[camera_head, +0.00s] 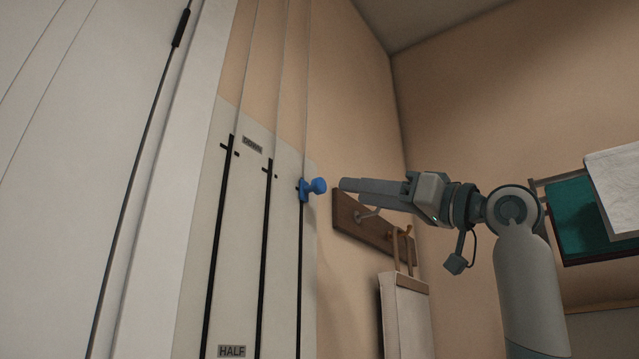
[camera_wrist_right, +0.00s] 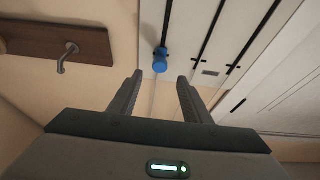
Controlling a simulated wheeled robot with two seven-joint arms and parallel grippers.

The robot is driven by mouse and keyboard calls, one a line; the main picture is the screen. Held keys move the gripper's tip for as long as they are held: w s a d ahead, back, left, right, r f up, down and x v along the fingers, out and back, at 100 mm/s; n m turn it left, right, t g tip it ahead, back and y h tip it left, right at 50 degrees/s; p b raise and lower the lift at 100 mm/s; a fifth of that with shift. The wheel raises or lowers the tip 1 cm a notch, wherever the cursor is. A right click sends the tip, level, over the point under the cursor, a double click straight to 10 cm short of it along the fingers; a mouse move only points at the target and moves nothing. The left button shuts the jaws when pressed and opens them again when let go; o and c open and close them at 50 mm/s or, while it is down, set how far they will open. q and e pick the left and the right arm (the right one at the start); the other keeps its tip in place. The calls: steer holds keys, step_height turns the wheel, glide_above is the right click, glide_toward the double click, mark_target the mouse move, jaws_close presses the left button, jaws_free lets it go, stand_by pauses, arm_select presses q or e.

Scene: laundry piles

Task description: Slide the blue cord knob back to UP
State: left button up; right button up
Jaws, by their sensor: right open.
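The blue cord knob (camera_head: 318,186) sits on the rightmost dark slot of the pale wall panel (camera_head: 285,240), near that slot's upper end. It stands out toward my right gripper (camera_head: 343,185), which is just to its right with a small gap. In the right wrist view, the knob (camera_wrist_right: 160,62) lies ahead, in line with the space between the fingertips (camera_wrist_right: 160,76). The right gripper is open and empty. A small label, seemingly DOWN (camera_head: 252,145), is near the slots' tops; a HALF label (camera_head: 232,351) is low down. My left gripper is not in view.
A wooden hook rail (camera_head: 350,213) is on the wall below and behind the right gripper, with a pale bag (camera_head: 405,310) hanging there. Green (camera_head: 572,220) and white cloths (camera_head: 615,178) hang at the far right. A white door (camera_head: 80,150) is at left.

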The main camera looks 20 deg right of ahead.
mark_target(323, 187)
steer(key=p+x, duration=0.1)
steer(key=x, duration=0.8)
steer(key=shift+r+p, duration=0.15)
steer(key=shift+p, duration=0.2)
steer(key=shift+w+a+r, duration=0.25)
steer(key=shift+w+a, duration=0.1)
steer(key=shift+w, duration=0.1)
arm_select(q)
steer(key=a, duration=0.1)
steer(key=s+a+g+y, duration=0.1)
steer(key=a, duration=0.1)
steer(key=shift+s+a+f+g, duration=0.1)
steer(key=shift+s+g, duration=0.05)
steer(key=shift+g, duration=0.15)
arm_select(e)
steer(key=shift+w+a, duration=0.15)
steer(key=shift+w, duration=0.05)
steer(key=shift+c, duration=0.2)
steer(key=c, duration=1.1)
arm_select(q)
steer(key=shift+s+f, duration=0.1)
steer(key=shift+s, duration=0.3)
arm_select(e)
jaws_close()
